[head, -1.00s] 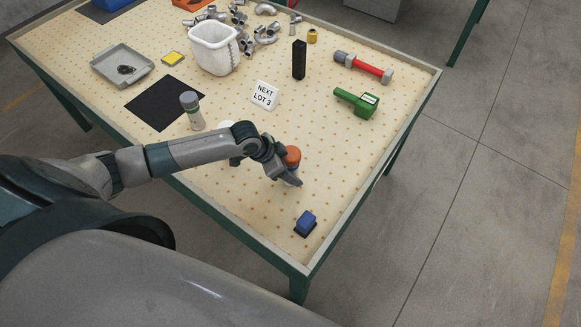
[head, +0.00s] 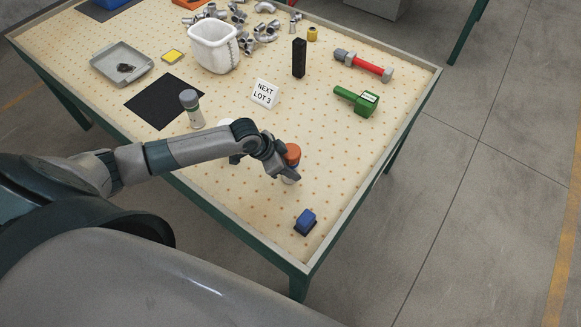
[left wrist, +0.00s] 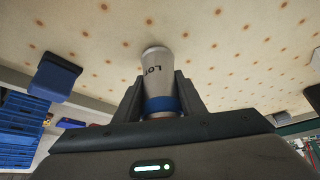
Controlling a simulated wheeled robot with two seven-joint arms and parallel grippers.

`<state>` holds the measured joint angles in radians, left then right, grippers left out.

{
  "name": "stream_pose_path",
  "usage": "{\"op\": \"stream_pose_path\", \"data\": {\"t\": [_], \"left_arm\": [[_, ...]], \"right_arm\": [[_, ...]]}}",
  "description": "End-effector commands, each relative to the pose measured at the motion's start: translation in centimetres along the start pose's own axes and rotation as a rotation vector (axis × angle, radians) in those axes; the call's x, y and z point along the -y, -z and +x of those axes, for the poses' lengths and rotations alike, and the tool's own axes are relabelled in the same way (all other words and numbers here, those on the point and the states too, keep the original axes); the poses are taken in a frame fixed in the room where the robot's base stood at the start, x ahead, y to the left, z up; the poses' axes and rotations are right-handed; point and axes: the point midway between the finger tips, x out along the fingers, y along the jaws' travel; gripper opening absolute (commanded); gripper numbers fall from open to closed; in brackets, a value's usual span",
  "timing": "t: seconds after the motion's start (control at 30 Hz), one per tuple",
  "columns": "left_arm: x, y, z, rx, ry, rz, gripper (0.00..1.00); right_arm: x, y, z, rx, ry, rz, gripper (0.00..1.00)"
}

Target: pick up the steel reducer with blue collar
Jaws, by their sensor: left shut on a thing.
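My left gripper (head: 287,171) is shut on an orange-topped bottle (head: 291,152) near the right front of the table. In the left wrist view the gripper (left wrist: 162,98) has a finger on each side of the bottle (left wrist: 157,70), which shows a pale grey body, dark lettering and a blue band; its orange top is hidden there. The bottle looks upright, at or close to the tabletop. Several steel pipe fittings (head: 243,42) lie at the back; one cone-shaped fitting (head: 293,26) stands apart. I cannot make out a blue collar on any of them. My right gripper is not in view.
A blue block (head: 305,221) sits in front of the gripper. A grey-capped bottle (head: 192,110), a lot sign (head: 264,94), a white bin (head: 213,50), a black post (head: 299,58), a green tool (head: 357,100) and a red-handled tool (head: 363,66) stand around. The right side is mostly clear.

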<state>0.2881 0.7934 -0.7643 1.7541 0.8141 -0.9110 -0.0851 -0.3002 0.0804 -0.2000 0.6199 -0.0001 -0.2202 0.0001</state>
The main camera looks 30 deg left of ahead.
Motion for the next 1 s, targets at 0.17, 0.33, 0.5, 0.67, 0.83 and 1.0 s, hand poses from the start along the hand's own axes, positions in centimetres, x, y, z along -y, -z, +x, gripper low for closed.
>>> {"op": "stream_pose_path", "data": {"t": [0.17, 0.33, 0.5, 0.67, 0.83, 1.0], "left_arm": [[0.1, 0.7, -1.0, -0.006, 0.002, 0.003, 0.00], [0.1, 1.8, -2.8, -0.007, 0.002, 0.004, 0.00], [-2.3, 2.3, -4.4, -0.005, -0.002, 0.004, 0.00], [-4.9, 2.7, -6.0, -0.006, -0.001, 0.004, 0.00], [-7.7, 3.3, -7.7, -0.007, -0.002, 0.005, 0.00], [-9.9, 3.7, -9.1, -0.006, -0.001, 0.004, 0.00]], "right_arm": [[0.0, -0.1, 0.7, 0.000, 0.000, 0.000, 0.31], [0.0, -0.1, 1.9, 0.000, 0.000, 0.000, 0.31], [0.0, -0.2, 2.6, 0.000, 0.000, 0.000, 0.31], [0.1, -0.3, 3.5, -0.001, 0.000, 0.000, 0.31], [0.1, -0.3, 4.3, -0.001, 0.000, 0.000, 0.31], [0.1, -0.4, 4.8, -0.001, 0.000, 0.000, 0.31]]}}
